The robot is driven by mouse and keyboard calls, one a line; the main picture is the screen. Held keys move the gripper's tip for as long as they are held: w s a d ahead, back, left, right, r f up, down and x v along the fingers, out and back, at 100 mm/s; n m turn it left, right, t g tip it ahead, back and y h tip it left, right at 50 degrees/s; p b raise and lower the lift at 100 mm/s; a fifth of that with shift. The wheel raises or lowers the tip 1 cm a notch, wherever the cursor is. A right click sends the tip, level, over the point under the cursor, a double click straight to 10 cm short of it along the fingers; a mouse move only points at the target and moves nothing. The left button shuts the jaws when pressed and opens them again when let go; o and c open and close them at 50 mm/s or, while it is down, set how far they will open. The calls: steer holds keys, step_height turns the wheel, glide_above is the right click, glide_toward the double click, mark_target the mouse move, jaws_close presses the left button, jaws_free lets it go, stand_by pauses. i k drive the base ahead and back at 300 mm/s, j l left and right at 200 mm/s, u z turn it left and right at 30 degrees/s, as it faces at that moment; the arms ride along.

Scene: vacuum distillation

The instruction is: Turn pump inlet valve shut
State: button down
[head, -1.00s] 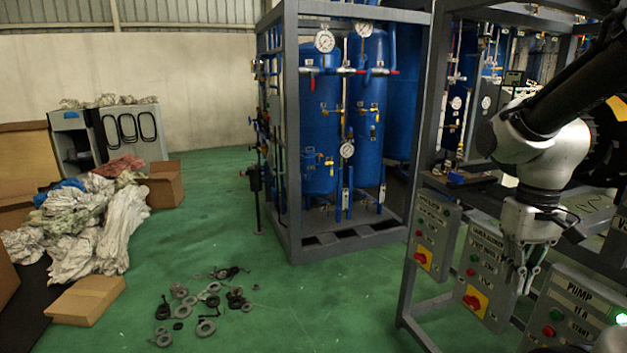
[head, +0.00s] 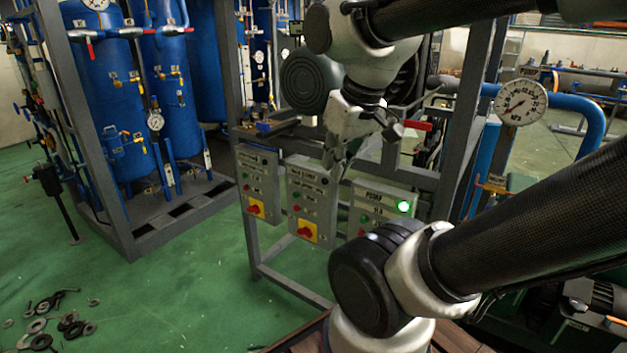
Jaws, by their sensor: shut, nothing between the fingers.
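My gripper (head: 334,172) hangs in the middle of the head view, fingers pointing down, shut and empty. It is in front of the grey control boxes, and I cannot tell its exact distance from them. A red lever handle (head: 416,125) shows just right of my gripper, apart from it. An orange-yellow valve handle (head: 493,186) sits on the pipework further right, below a round gauge (head: 520,102). I cannot tell which of these is the pump inlet valve. My own arm hides part of the lower right.
The box marked PUMP (head: 385,207) has a lit green lamp. Two more boxes (head: 308,202) (head: 258,184) with red-on-yellow switches hang left of it on a grey frame. Blue tanks (head: 97,80) stand at left. Loose rings (head: 70,325) lie on the green floor.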

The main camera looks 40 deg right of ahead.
mark_target(414, 124)
steer(key=z, duration=1.35)
